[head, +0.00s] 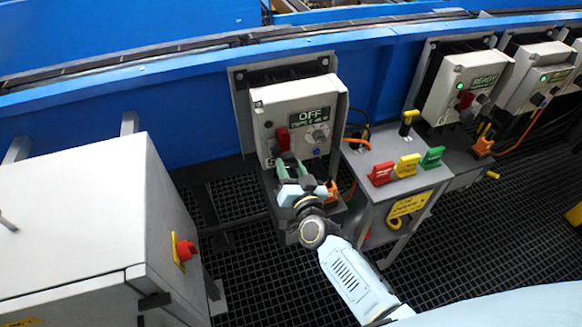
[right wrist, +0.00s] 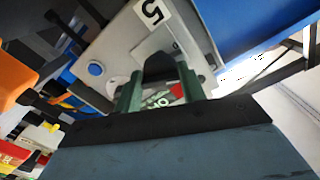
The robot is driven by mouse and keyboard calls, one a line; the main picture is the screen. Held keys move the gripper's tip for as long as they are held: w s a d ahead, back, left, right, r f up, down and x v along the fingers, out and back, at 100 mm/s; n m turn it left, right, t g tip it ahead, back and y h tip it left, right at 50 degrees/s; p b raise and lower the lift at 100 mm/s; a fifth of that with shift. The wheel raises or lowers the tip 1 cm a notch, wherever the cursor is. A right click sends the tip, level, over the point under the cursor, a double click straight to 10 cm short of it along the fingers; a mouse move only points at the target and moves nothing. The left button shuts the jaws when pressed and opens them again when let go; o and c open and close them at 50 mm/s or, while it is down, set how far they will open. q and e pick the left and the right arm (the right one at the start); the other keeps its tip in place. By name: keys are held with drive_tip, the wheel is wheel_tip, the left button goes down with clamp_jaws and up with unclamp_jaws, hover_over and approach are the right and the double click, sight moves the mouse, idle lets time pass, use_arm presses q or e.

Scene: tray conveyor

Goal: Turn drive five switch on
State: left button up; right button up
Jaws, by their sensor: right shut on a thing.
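The drive five box (head: 265,98) is a pale grey panel on the blue conveyor side, and its display (head: 310,118) reads OFF. Its red switch handle (head: 283,138) stands at the panel's left, just beyond the fingertips. My right gripper (head: 287,160) reaches up to it from below, its green fingers shut on the switch. In the right wrist view, the label 5 (right wrist: 151,12) and a blue button (right wrist: 95,68) show on the panel. A bit of red (right wrist: 178,91) and a dark rounded part show between the fingers; the exact contact is hidden. My left gripper is not in view.
A stand (head: 362,160) to the right carries red (head: 381,173), yellow (head: 407,165) and green (head: 432,157) tags. Two similar boxes at far right read READY with green lights. A pale cabinet (head: 75,215) with a red stop button (head: 185,249) is at the left.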

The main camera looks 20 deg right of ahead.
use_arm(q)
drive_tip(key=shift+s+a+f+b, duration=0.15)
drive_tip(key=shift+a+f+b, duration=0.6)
use_arm(e)
drive_tip(key=shift+a+r+m, duration=0.1)
drive_tip(key=shift+m, duration=6.3)
drive_tip(key=o, duration=1)
drive_tip(key=shift+c, duration=0.2)
